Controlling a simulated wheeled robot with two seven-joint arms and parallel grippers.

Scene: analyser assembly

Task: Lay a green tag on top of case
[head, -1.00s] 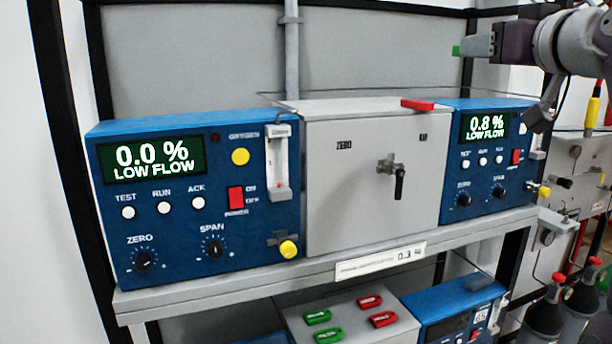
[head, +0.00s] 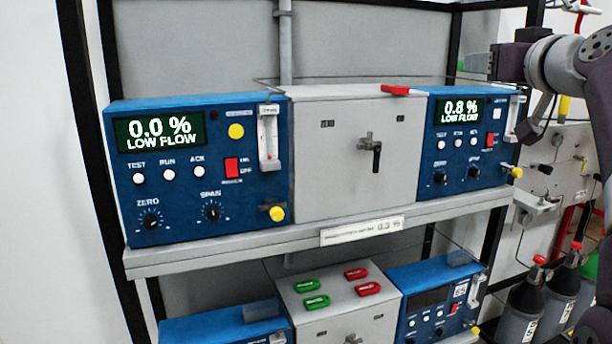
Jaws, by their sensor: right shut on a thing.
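The grey case (head: 352,160) stands on the shelf between two blue analysers, with its door shut and a black handle on its front. A red tag (head: 396,89) lies on its top near the right edge. My right gripper (head: 474,68) is at the upper right, above the right analyser and to the right of the case. It is shut on a green tag (head: 460,65), which shows as a small green end at its tip, apart from the case. My left gripper is not in view.
The left analyser (head: 200,200) reads 0.0 % and the right analyser (head: 470,150) reads 0.8 %, both LOW FLOW. Below, a lower case (head: 335,290) bears green and red tags on top. Gas cylinders (head: 555,300) stand at the lower right. The upper case's top is clear left of the red tag.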

